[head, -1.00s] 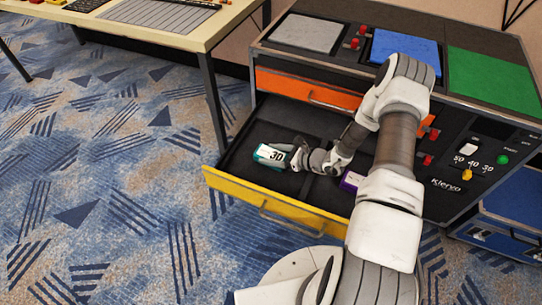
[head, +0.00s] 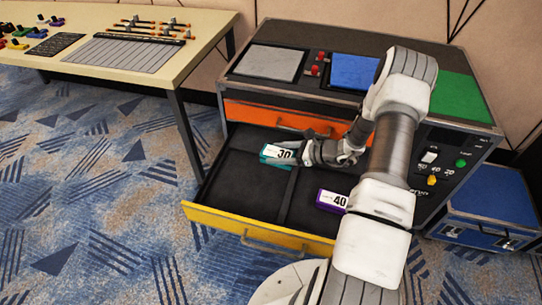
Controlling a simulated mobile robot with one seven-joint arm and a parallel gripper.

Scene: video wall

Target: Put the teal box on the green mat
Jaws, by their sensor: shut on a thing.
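The teal box (head: 279,155), with a white label reading 30, is held at the end of my arm over the open yellow-fronted drawer (head: 222,216), near its back. My gripper (head: 299,153) is shut on the box from the right; its fingertips are small and partly hidden. The green mat (head: 456,103) lies on top of the cabinet at the right, partly covered by my arm. The mat is bare where it shows.
A purple box (head: 331,201) labelled 40 lies in the drawer beside my arm. A blue mat (head: 352,71) and a grey mat (head: 270,62) lie on the cabinet top, with red knobs (head: 317,66) between them. The orange drawer (head: 290,122) looks shut. A table (head: 190,65) stands at left.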

